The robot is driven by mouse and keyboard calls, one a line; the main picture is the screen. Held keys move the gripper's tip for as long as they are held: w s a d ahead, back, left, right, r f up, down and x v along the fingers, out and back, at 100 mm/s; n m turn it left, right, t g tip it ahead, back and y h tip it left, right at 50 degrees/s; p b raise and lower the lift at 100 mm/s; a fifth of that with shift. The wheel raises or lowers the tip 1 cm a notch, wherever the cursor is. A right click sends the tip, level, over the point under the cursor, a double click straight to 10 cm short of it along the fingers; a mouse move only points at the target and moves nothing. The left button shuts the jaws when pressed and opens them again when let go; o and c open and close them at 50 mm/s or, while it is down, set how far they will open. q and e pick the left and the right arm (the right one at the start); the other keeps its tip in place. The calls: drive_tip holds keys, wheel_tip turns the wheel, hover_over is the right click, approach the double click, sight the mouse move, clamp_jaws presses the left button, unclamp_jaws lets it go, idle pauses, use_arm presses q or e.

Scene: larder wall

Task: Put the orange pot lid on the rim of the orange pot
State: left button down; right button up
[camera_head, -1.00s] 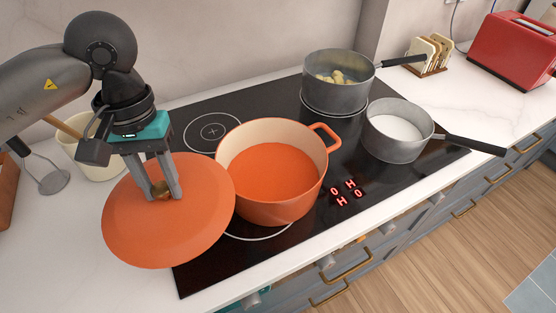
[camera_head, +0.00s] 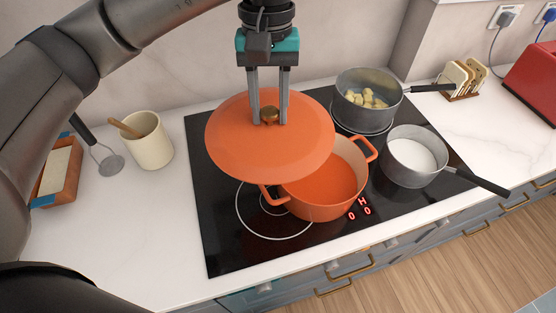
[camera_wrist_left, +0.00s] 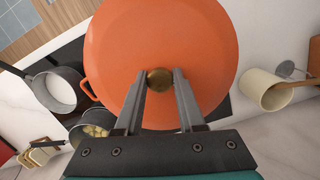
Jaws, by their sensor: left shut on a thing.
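The orange pot lid (camera_head: 250,150) is a round disc with a brass knob (camera_head: 270,115). My left gripper (camera_head: 269,118) is shut on the knob and holds the lid in the air, slightly tilted. In the left wrist view the lid (camera_wrist_left: 160,40) fills the middle, with its knob (camera_wrist_left: 160,80) between my gripper's fingertips (camera_wrist_left: 160,82). The orange pot (camera_head: 322,208) stands on the hob, with orange contents. The lid overlaps the pot's back left part in the head view and hides that stretch of rim. My right gripper is not in view.
A grey pot with yellowish pieces (camera_head: 368,98) and a grey saucepan with white contents (camera_head: 412,158) stand right of the orange pot on the black hob (camera_head: 225,255). A cream crock (camera_head: 150,145) stands left. A toast rack (camera_head: 466,80) and red toaster (camera_head: 535,80) are at right.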

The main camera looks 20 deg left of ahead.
sight(276, 115)
use_arm(q)
drive_tip(key=shift+n, duration=0.5)
drive_tip(key=r, duration=0.1)
drive_tip(key=r+p, duration=0.1)
drive_tip(key=r, duration=0.1)
drive_tip(key=w+d+r+p, duration=0.1)
drive_tip(key=shift+r, duration=0.2)
wheel_tip(276, 115, down, 16)
drive_tip(key=shift+r+p, duration=0.25)
drive_tip(key=shift+p, duration=1)
wheel_tip(276, 115, down, 4)
drive_tip(key=shift+r, duration=0.1)
drive_tip(key=shift+s+f, duration=0.1)
drive_tip(key=shift+f, duration=0.2)
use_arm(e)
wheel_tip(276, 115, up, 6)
use_arm(q)
drive_tip(key=c, duration=0.5)
unclamp_jaws()
drive_tip(key=shift+f, duration=0.15)
